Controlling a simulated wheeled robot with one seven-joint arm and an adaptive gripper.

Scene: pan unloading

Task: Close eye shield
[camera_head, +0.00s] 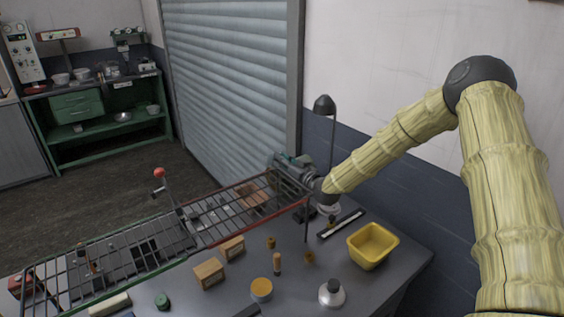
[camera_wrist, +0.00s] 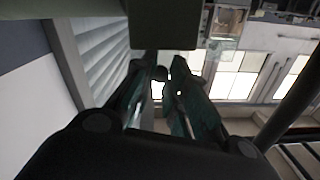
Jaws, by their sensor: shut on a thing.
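My gripper (camera_head: 288,167) is at the far right end of a long wire rack (camera_head: 118,240) over the bench, close to the rack's end. The wrist view shows its two dark teal fingers (camera_wrist: 164,75) drawn together at the tips on a small dark part. I cannot tell for certain whether this part belongs to the eye shield. No clear shield panel can be made out in either view. A grey-green block (camera_wrist: 165,25) stands just beyond the fingers in the wrist view.
A dark workbench (camera_head: 385,275) carries a yellow bin (camera_head: 372,246), a white flask-like bottle (camera_head: 332,293), cardboard boxes (camera_head: 209,273) and small pots. A black desk lamp (camera_head: 325,105) stands behind my gripper. A red-knobbed lever (camera_head: 159,173) rises behind the rack. The floor at left is clear.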

